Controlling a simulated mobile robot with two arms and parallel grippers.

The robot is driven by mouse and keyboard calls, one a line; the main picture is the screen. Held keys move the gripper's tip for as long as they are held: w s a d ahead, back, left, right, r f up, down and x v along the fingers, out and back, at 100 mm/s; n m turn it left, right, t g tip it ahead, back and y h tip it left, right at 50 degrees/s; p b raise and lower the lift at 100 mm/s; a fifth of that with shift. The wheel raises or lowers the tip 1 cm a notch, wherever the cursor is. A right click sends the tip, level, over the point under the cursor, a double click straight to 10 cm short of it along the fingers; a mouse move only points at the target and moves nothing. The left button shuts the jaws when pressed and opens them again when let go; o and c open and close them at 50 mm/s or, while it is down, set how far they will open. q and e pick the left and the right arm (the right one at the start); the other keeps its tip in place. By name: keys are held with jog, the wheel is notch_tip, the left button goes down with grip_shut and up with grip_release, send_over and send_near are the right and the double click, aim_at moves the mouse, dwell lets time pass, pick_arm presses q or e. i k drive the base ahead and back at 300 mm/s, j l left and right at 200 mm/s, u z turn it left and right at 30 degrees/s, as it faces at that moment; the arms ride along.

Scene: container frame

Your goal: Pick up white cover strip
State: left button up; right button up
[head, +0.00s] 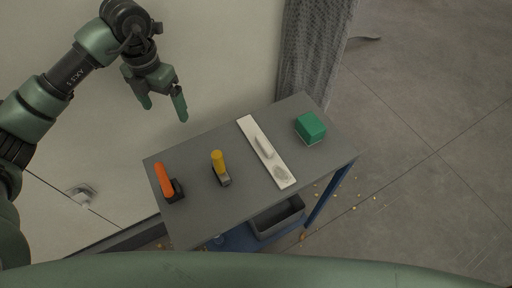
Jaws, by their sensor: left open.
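The white cover strip (278,169) lies flat across the grey table top, running from the far edge toward the near right. A small pale raised piece sits along its middle and a greyish oval patch is near its near end. My left gripper (164,107) is open and empty, its green fingers pointing down. In the picture it is up and left of the strip, beyond the table's far edge and apart from everything. My right gripper is not in view.
On the grey table (215,208) stand an orange-handled tool (164,178), a yellow-topped tool (218,161) and a green box (311,127), on both sides of the strip. A grey bin (277,217) sits on the lower shelf. A wall and grey curtain (313,50) stand behind.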

aim_at(279, 171)
jog(key=l+u, duration=0.25)
jog(key=l, duration=0.45)
jog(key=l+u, duration=0.25)
jog(key=l, duration=0.5)
